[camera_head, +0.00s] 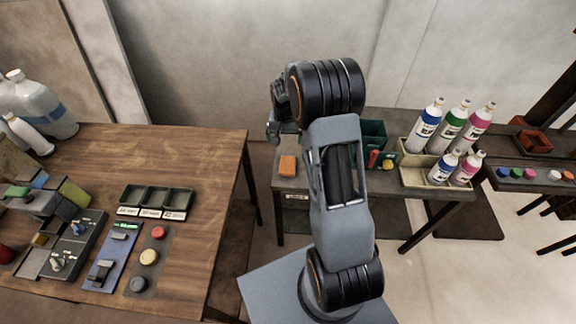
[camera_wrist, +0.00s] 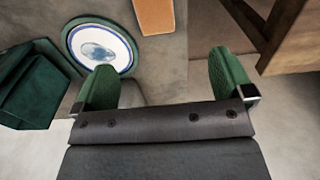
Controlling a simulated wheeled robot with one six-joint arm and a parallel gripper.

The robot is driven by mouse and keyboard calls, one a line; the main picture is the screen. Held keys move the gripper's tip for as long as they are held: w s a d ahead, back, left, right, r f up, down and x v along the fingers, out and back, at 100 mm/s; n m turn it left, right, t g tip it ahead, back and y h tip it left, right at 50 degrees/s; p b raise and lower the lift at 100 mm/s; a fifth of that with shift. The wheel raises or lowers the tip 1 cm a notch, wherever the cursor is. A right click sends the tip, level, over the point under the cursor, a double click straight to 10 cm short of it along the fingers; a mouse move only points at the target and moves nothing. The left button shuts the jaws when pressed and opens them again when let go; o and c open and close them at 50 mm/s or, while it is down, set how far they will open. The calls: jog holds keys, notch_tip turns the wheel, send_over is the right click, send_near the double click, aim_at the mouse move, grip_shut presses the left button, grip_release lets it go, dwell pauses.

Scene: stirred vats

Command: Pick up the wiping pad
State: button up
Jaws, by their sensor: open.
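The wiping pad appears to be the orange block (camera_head: 288,165), lying near the left end of the grey bench (camera_head: 388,185). In the wrist view the orange block (camera_wrist: 154,14) is at the top edge, partly cut off, beyond the fingers. My gripper (camera_head: 273,130) shows beside my arm's wrist in the head view, mostly hidden by it. In the wrist view my gripper (camera_wrist: 166,86) has its two green-padded fingers wide apart with nothing between them. The pad lies ahead of the fingers, not touched by them.
A round white, blue-rimmed dish (camera_wrist: 100,48) lies near the left finger. A dark green bin (camera_head: 373,134) and a cream crate (camera_head: 424,177) of bottles stand on the bench. A wooden table (camera_head: 190,150) with trays and buttons is at left. Floor shows between them.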

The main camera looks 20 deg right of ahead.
send_over(288, 164)
jog(key=f, duration=0.9)
jog(key=shift+w+a+f+p, duration=0.15)
jog(key=shift+w+a+p, duration=0.15)
jog(key=shift+a+p, duration=0.1)
jog(key=f, duration=0.1)
jog(key=f+p, duration=0.1)
jog(key=f, duration=0.2)
jog(key=shift+s+d+f, duration=0.2)
jog(key=shift+s+d, duration=0.1)
jog(key=shift+s, duration=0.1)
jog(key=shift+f, duration=0.45)
jog(key=shift+c, duration=0.4)
jog(key=c, duration=0.9)
